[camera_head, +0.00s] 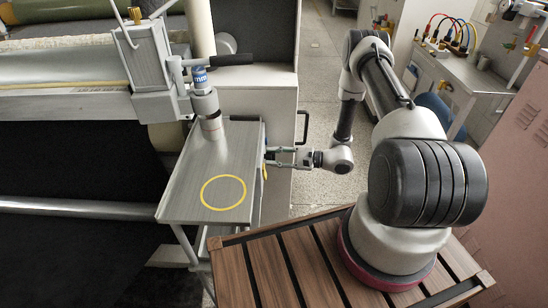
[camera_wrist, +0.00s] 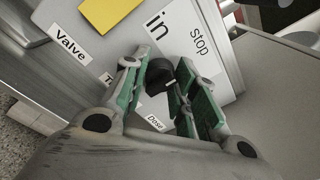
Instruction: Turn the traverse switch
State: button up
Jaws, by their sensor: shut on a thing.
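A black rotary switch knob (camera_wrist: 157,76) sits on the light grey panel in the wrist view. My gripper (camera_wrist: 162,90) is around it, with a green-padded finger on either side, shut on the knob. A white label starting with "T" (camera_wrist: 106,78) is mostly hidden behind the left finger.
A "Valve" label (camera_wrist: 70,43), a "Doser" label (camera_wrist: 155,123), a yellow plate (camera_wrist: 110,12) and a white "in / stop" sign (camera_wrist: 190,45) are around the knob. The grey shelf (camera_head: 190,185) bears a yellow ring. A black handle (camera_head: 302,127) stands out beyond my gripper.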

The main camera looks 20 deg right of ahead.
jog(key=shift+m, duration=0.4)
jog(key=m, duration=0.4)
jog(key=shift+m, duration=0.3)
jog(key=shift+m+g, duration=0.4)
jog(key=shift+m, duration=1.7)
jog(key=o, duration=1.1)
jog(key=shift+c, duration=0.2)
jog(key=shift+d, duration=0.1)
jog(key=v, duration=1.2)
